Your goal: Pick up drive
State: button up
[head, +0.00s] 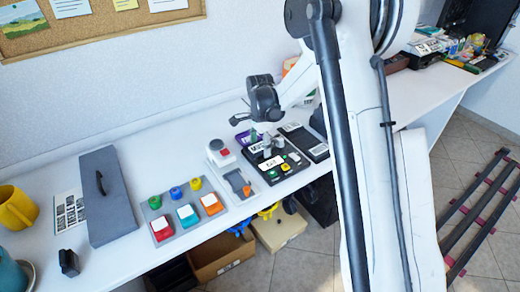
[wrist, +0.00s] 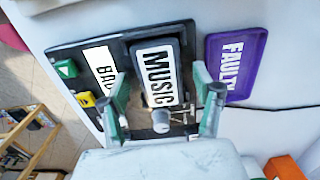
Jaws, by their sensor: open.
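A dark drive with a white MUSIC label (wrist: 158,72) lies on a black panel (wrist: 66,54) in the wrist view. My gripper (wrist: 160,88) is open, with one green-and-grey finger on each side of the drive. I cannot tell whether the fingers touch it or how far above the panel they are. In the head view my gripper (head: 260,141) points down over the black panel (head: 287,178), and the drive is partly hidden by the fingers. A grey round knob (wrist: 160,122) shows between the fingers below the label.
A purple tray labelled FAULTY (wrist: 236,62) is to the right of the drive in the wrist view. The panel bears a green button (wrist: 66,69) and a yellow button (wrist: 86,99). A grey box (head: 108,200) and coloured blocks stand farther left on the white bench.

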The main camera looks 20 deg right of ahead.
jog(key=c, duration=1.5)
jog(key=shift+o, duration=0.2)
jog(key=shift+r, duration=0.15)
